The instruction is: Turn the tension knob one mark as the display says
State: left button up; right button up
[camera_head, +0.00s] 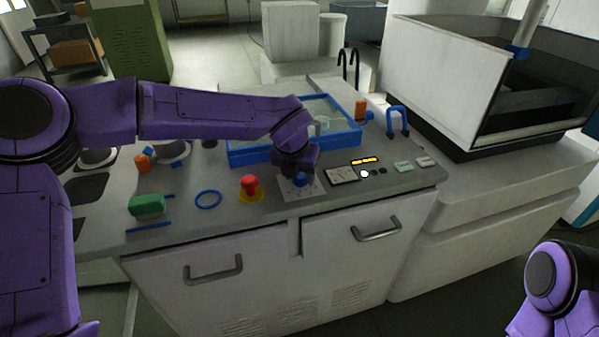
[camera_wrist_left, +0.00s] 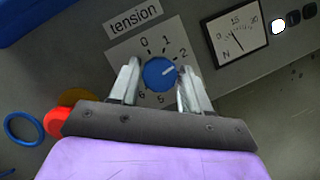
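The blue tension knob (camera_head: 301,180) sits on a pale dial plate at the bench's front edge. In the left wrist view the knob (camera_wrist_left: 158,73) has a white pointer line aimed right and slightly up, near the 2. The 0, 1, 5 and 6 also show; the right finger hides the marks between 2 and 5. My left gripper (camera_wrist_left: 159,80) is open, one finger on each side of the knob, with thin gaps. In the head view the left gripper (camera_head: 298,172) is over the dial. The orange-lit display (camera_head: 365,160) is too small to read. My right gripper is out of view.
A needle meter (camera_head: 341,175) is right of the dial, also in the left wrist view (camera_wrist_left: 236,38). A red mushroom button (camera_head: 249,183) on yellow, a blue ring (camera_head: 208,199) and a green block (camera_head: 147,205) lie left. A blue-rimmed tray (camera_head: 250,156) stands behind.

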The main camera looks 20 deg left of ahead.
pick_arm(q)
jog(key=c, duration=0.6)
jog(key=shift+r+m+h+p, duration=0.3)
jog(key=shift+m+p, duration=0.3)
jog(key=shift+p, duration=0.45)
jog(key=m+p, duration=0.2)
jog(key=p, duration=0.1)
jog(key=m+h+p, duration=0.1)
jog(key=m+p, duration=0.1)
jog(key=p, duration=0.1)
jog(key=shift+a+g+h, duration=0.15)
jog(key=shift+g+h, duration=0.15)
jog(key=shift+w+f+m+h+p, duration=0.1)
jog(key=shift+m+h+p, duration=0.2)
jog(key=shift+m+p, duration=0.8)
jog(key=shift+f+m+p, duration=0.1)
jog(key=shift+m+p, duration=0.2)
jog(key=shift+p, duration=0.15)
